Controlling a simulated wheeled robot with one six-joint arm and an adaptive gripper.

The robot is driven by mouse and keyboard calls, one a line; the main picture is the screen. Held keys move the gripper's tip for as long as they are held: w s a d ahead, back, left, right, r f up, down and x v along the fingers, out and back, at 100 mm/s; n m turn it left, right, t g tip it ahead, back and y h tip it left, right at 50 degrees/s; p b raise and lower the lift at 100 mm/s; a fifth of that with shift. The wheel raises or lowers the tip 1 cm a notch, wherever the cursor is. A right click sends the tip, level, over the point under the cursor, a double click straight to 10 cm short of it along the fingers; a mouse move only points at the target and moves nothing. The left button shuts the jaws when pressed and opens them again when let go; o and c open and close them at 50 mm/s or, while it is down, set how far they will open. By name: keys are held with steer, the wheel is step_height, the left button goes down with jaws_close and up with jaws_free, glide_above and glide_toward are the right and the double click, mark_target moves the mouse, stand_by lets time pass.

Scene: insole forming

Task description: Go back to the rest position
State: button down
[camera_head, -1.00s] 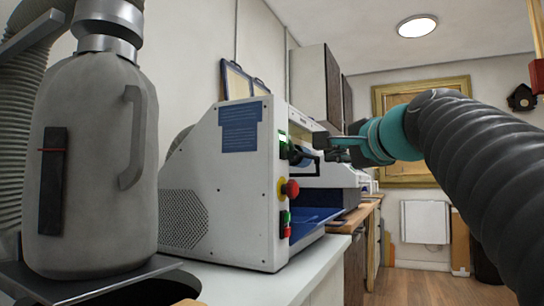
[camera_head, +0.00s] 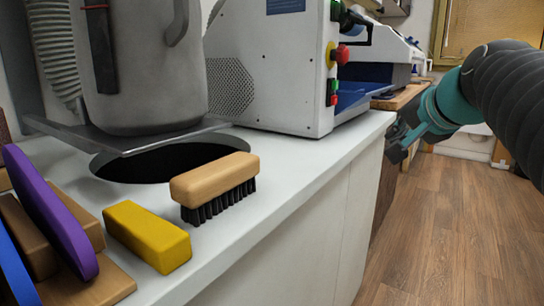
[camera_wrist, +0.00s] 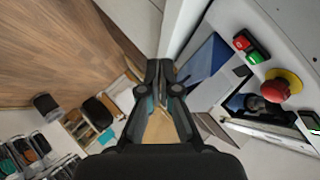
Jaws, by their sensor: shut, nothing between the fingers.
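My gripper (camera_head: 393,152) shows at the right of the head view, hanging off the front edge of the counter, beside the white machine and apart from it. In the wrist view my gripper (camera_wrist: 163,68) has its two fingers together, with nothing between them. The white machine (camera_head: 290,80) stands on the counter (camera_head: 290,165). The wrist view shows its red emergency button (camera_wrist: 282,84) and its red and green switches (camera_wrist: 250,46) to the right of the fingers.
A wooden brush (camera_head: 215,184), a yellow block (camera_head: 147,236) and a purple-edged piece (camera_head: 50,212) lie on the counter at left. The wooden floor (camera_head: 450,220) is clear at right.

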steer(key=s+a+f+n+g+p, duration=0.3)
steer(key=s+f+n, duration=0.1)
steer(key=s+f, duration=0.6)
steer(key=s+a+f+n+g+p, duration=0.3)
steer(key=s+a+f+n, duration=0.1)
steer(key=s+f, duration=0.6)
step_height(320, 180, down, 3)
steer(key=shift+a+f+n+h, duration=0.15)
steer(key=shift+n+h, duration=0.25)
steer(key=shift+n, duration=0.1)
